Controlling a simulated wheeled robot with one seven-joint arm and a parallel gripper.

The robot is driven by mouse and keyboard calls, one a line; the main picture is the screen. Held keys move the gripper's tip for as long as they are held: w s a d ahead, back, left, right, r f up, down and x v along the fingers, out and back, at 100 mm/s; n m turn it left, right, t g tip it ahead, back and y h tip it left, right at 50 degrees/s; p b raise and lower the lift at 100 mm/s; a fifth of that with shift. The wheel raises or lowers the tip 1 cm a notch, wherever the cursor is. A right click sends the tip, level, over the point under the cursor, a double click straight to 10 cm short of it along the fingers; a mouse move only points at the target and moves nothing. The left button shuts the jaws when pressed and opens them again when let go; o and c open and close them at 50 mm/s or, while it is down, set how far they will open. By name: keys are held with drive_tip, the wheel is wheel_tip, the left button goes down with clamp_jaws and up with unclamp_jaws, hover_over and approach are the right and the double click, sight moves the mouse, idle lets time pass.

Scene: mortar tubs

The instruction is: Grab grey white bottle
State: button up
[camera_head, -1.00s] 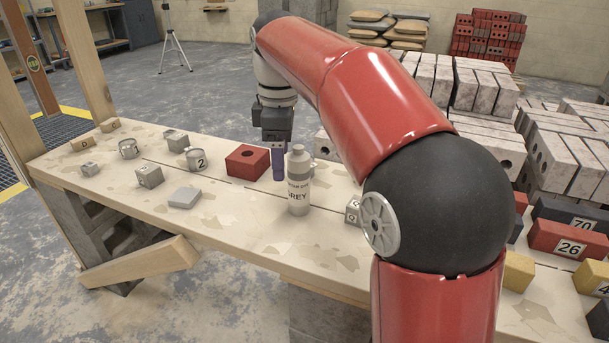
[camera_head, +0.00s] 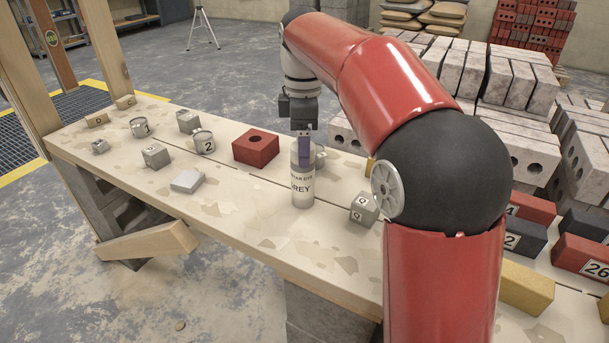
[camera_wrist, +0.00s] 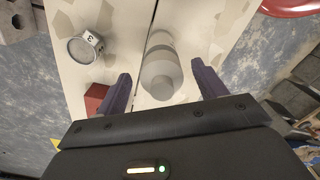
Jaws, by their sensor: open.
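The grey and white bottle (camera_head: 302,190), with GREY on its label, stands upright on the wooden bench top. My gripper (camera_head: 304,165) is above it, pointing down, and one purple finger covers part of the bottle's upper body in the head view. In the wrist view the bottle (camera_wrist: 161,68) lies between the two open purple fingers of my gripper (camera_wrist: 160,72), with a visible gap on each side. The fingers do not appear to touch it. The bottle's cap is partly hidden in the head view.
A red block (camera_head: 256,147) stands left of the bottle. A metal can (camera_head: 320,156) is close behind it and shows in the wrist view (camera_wrist: 86,47) too. A grey numbered cube (camera_head: 364,207) sits to the right. The bench (camera_head: 240,223) is clear in front of the bottle.

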sight(303, 172)
wheel_tip(303, 172, down, 4)
drive_tip(key=shift+s+a, duration=0.1)
drive_tip(key=shift+r, duration=0.1)
drive_tip(key=c, duration=1.4)
